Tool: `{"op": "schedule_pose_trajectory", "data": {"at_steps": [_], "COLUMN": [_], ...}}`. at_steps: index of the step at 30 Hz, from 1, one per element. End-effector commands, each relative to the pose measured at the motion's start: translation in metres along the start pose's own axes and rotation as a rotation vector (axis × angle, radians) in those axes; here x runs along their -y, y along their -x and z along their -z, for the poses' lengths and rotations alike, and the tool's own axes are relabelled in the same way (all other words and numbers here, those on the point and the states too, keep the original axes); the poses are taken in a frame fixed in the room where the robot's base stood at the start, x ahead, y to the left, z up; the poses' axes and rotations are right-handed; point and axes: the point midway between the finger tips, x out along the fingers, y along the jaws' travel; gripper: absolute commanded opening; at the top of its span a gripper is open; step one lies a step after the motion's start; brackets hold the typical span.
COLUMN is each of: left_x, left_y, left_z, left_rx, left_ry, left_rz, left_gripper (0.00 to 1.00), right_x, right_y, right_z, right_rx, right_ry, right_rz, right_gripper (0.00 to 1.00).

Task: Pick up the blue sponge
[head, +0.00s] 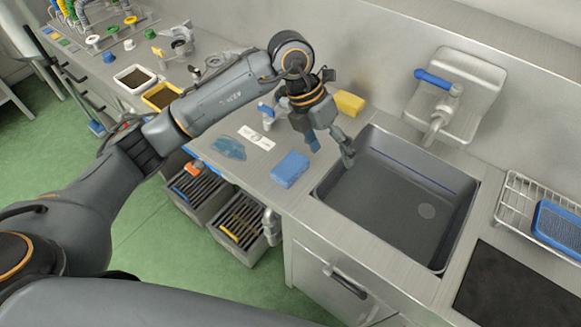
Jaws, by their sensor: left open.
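The blue sponge (290,169) lies flat on the steel counter (262,183), just left of the sink (405,192). My left gripper (331,151) is open and empty, with its fingers pointing down. My right gripper is not in view.
A yellow sponge (349,103) lies behind my left gripper. A blue cloth (228,148) and a white card (257,138) lie left of the blue sponge. A faucet (440,115) stands behind the sink. A wire rack (520,205) holds a blue item at the right.

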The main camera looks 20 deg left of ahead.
Motion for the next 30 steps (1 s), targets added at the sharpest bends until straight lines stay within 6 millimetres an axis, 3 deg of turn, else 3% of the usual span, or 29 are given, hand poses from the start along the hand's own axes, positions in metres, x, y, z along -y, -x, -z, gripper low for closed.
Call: {"op": "schedule_pose_trajectory", "data": {"at_steps": [1, 3, 6, 9, 21, 30], "left_x": [-0.026, -0.055, -0.078, -0.088, -0.114, -0.120], "left_y": [0.013, 0.029, 0.046, 0.049, -0.015, -0.038], "left_z": [0.002, 0.007, 0.012, 0.016, 0.028, 0.032], "left_rx": [-0.035, -0.081, -0.119, -0.138, -0.142, -0.142], "left_ry": [0.023, 0.061, 0.102, 0.120, 0.120, 0.118], "left_rz": [-0.116, -0.246, -0.359, -0.400, -0.399, -0.397], "left_gripper": [0.83, 0.83, 0.83, 0.83, 0.83, 0.83], "right_x": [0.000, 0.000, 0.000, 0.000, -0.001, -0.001], "right_y": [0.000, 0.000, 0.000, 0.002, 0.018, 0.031], "right_z": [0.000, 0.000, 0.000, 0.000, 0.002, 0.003], "right_rx": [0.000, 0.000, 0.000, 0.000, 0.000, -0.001], "right_ry": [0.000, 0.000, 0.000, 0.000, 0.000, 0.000], "right_rz": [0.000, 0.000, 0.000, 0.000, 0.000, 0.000], "right_gripper": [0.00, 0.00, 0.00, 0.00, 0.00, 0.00]}}
